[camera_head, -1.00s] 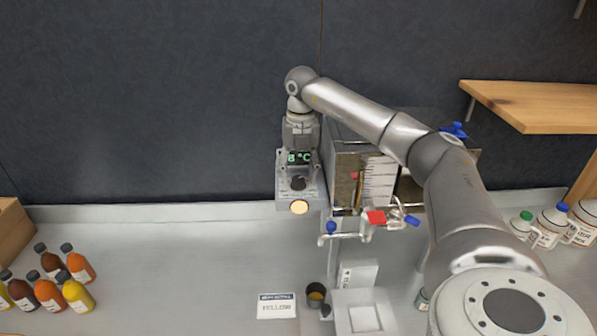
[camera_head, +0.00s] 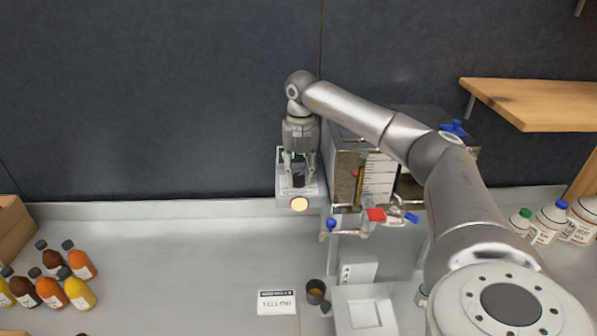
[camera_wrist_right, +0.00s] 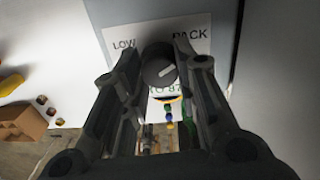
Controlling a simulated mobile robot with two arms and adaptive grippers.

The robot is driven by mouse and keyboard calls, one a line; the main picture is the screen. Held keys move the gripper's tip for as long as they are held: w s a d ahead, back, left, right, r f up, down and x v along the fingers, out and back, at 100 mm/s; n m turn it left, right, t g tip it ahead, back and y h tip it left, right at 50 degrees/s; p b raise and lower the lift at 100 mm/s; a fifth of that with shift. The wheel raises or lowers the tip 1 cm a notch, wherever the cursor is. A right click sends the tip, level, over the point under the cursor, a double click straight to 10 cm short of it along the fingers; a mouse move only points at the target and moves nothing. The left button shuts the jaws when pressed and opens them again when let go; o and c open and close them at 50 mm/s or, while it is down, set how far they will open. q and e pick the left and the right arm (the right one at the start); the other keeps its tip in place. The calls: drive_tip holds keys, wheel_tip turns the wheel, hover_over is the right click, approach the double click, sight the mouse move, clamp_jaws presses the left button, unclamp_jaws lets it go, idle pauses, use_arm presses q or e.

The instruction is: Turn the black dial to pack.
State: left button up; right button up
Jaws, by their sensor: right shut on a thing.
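The black dial (camera_head: 298,180) sits on the grey control box (camera_head: 286,201) in the head view. It also shows in the right wrist view (camera_wrist_right: 158,62), with a pale pointer mark angled toward the right. The label plate (camera_wrist_right: 195,47) behind it reads LOW on the left and PACK on the right; the pointer is not clearly lined up with PACK. My right gripper (camera_head: 299,174) is shut on the dial from above, one finger on each side. My left gripper is not in view.
A round lit button (camera_head: 299,204) is on the box front below the dial. The steel evaporator (camera_head: 346,170) stands just right, with red- and blue-handled taps (camera_head: 376,215). A small cup (camera_head: 316,291) and a card (camera_head: 277,302) are on the counter; bottles (camera_head: 50,285) stand at left.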

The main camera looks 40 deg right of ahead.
drive_tip(key=shift+n, duration=0.3)
drive_tip(key=shift+r+n+p, duration=0.1)
drive_tip(key=shift+n+p, duration=0.35)
drive_tip(key=shift+n, duration=0.15)
drive_tip(key=n+p, duration=0.1)
drive_tip(key=n, duration=0.2)
drive_tip(key=n+p, duration=0.1)
drive_tip(key=n, duration=0.2)
drive_tip(key=shift+n, duration=0.4)
drive_tip(key=shift+w+n, duration=0.1)
drive_tip(key=shift+n, duration=1.4)
drive_tip(key=o, duration=1.1)
drive_tip(key=shift+c, duration=0.2)
